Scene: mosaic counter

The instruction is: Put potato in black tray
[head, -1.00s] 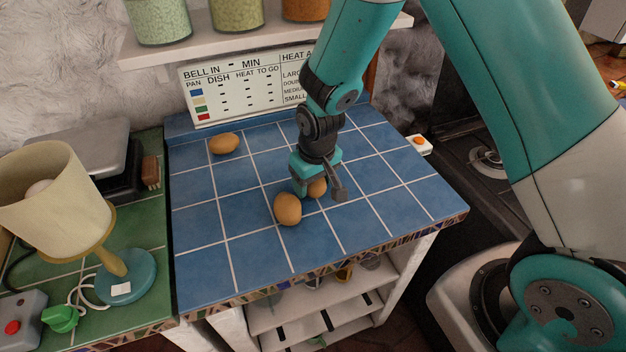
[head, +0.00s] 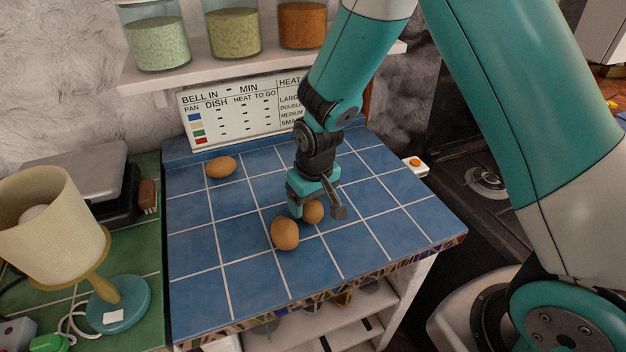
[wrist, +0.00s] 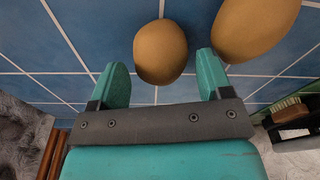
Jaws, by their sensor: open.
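A brown potato (head: 313,211) lies on the blue tiled counter, partly hidden by my gripper (head: 317,211). My gripper is open, pointing down with its fingers on either side of this potato. In the wrist view the potato (wrist: 160,52) shows between and just beyond the two teal fingertips (wrist: 162,68), with gaps on both sides. A second potato (head: 285,233) lies just in front and left of it; it shows at the upper right of the wrist view (wrist: 252,28). A third potato (head: 221,167) lies at the back left. I cannot make out a black tray for certain.
The blue counter (head: 235,290) is otherwise clear. A green counter (head: 140,258) at left holds a lamp (head: 50,225), a dark-based scale (head: 85,165) and a brush (head: 149,197). A sign (head: 245,115) and a shelf with jars (head: 235,78) stand behind. A stove (head: 485,180) is right.

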